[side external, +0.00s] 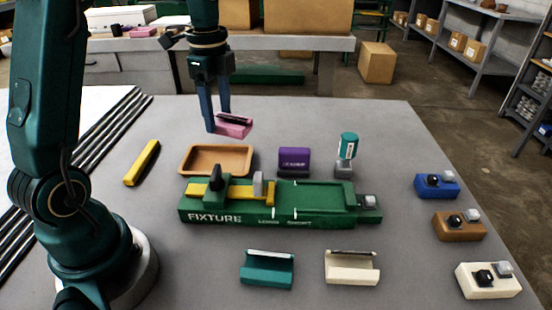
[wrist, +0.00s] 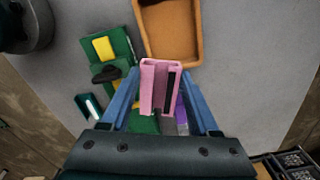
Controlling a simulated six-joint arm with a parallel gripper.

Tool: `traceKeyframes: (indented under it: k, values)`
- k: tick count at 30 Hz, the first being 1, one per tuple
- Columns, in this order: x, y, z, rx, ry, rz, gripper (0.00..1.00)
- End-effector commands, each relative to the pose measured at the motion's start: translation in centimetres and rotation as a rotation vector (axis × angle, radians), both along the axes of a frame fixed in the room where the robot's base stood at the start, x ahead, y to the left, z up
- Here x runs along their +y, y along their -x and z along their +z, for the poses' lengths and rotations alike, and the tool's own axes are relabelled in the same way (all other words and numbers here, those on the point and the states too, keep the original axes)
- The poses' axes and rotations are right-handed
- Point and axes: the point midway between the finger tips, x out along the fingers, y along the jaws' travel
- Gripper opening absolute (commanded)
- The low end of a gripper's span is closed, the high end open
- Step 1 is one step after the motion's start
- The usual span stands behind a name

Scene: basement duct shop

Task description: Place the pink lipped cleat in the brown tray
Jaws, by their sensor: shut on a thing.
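The pink lipped cleat (side external: 234,125) is a short channel with a dark strip along one side. My gripper (side external: 219,124) is shut on it, behind the brown tray in the side external view. In the wrist view the pink cleat (wrist: 160,85) sits between the two blue fingers of my gripper (wrist: 163,110). It appears to be held above the table. The brown tray (side external: 183,160) lies on the table and looks empty. In the wrist view the brown tray (wrist: 200,32) is at the top, just beyond the cleat.
A green fixture (side external: 245,217) with a yellow slider stands in front of the tray. Teal (side external: 267,270) and cream (side external: 352,268) channels lie in front.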

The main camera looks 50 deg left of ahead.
Motion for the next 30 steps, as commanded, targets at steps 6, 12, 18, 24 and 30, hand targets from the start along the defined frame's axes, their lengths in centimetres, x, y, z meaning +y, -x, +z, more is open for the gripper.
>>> traceKeyframes:
  k: [6, 12, 18, 24, 30]
  values:
    - [6.5, 4.9, -0.9, 0.004, 0.003, 0.071, 0.07]
    - [9.9, 9.0, -1.2, 0.008, 0.007, 0.205, 0.07]
    - [11.5, 11.1, -1.0, 0.007, 0.006, 0.306, 0.07]
    - [10.6, 9.6, -2.3, 0.009, 0.008, 0.316, 0.07]
    - [8.3, 5.8, -5.0, 0.01, 0.008, 0.314, 0.07]
